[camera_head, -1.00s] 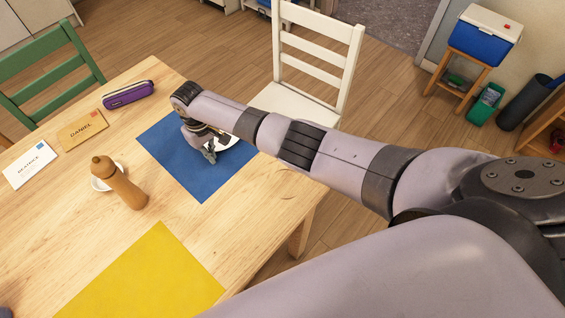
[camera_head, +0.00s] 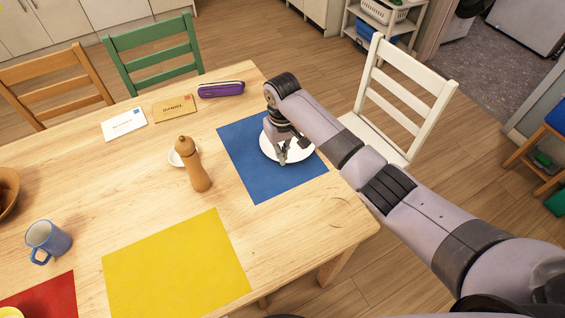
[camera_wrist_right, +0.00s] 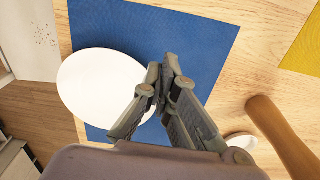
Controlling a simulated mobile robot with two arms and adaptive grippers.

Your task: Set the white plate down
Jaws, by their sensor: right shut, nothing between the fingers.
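The white plate (camera_head: 299,150) lies on the blue placemat (camera_head: 254,184) near the table's right end, partly hidden behind my right gripper and arm. It also shows in the right wrist view (camera_wrist_right: 98,88), flat on the blue placemat (camera_wrist_right: 190,45) and reaching its edge on one side. My right gripper (camera_head: 283,160) is over the plate's near-left part. In the right wrist view its fingertips (camera_wrist_right: 163,72) meet with nothing between them, beside the plate's rim; I cannot tell whether they touch the plate. My left gripper is not in view.
A pepper mill (camera_head: 194,165) and a small white dish (camera_head: 178,157) stand left of the blue placemat. Two name cards, a purple case (camera_head: 221,89), a yellow placemat (camera_head: 175,265) and a blue mug (camera_head: 47,240) are on the table. A white chair (camera_head: 392,105) stands beyond the right end.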

